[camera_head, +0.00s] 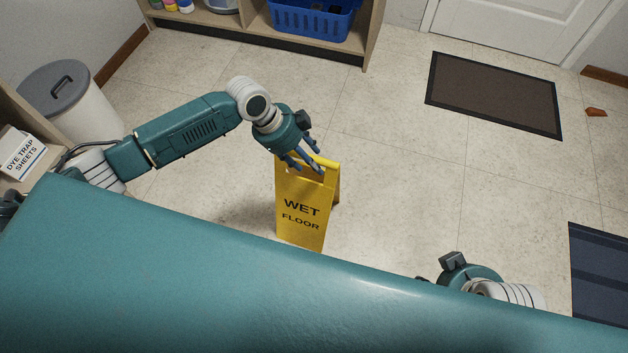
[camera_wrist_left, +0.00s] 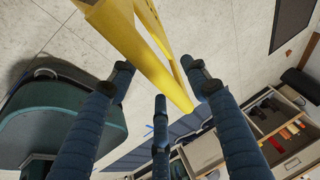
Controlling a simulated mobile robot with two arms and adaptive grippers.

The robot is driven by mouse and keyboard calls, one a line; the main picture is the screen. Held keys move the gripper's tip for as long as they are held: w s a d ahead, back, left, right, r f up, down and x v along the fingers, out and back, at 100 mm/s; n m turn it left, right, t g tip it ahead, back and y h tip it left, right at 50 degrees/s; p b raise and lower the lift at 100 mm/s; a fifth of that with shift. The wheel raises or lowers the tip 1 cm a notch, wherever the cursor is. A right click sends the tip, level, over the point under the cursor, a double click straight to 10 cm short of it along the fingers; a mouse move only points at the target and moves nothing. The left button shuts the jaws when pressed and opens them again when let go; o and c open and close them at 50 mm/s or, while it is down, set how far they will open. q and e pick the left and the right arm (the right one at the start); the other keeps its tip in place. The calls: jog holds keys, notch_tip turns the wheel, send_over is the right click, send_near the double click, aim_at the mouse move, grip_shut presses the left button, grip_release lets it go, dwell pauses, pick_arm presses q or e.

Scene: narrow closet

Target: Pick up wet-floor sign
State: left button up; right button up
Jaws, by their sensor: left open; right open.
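The yellow wet-floor sign (camera_head: 302,212) stands upright on the tiles in the head view, its lettered face towards me. My left gripper (camera_head: 306,166) is at its top edge, fingers spread around the handle area. In the left wrist view, the sign (camera_wrist_left: 143,58) runs between the open fingers of my left gripper (camera_wrist_left: 160,85); I cannot tell whether they touch it. My right gripper (camera_head: 428,280) is low at the right, away from the sign and empty as far as I see. Its fingers are mostly hidden behind my teal body.
A shelf unit with a blue basket (camera_head: 312,20) stands at the back. A grey-lidded bin (camera_head: 58,85) and a dye trap sheets box (camera_head: 22,152) are at the left. A brown mat (camera_head: 495,95) and dark blue mat (camera_head: 600,270) lie right.

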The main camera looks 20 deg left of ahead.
pick_arm(q)
jog(key=shift+f, duration=0.25)
dwell(0.6)
jog(key=shift+c, duration=0.5)
grip_shut()
jog(key=shift+w+r, duration=0.1)
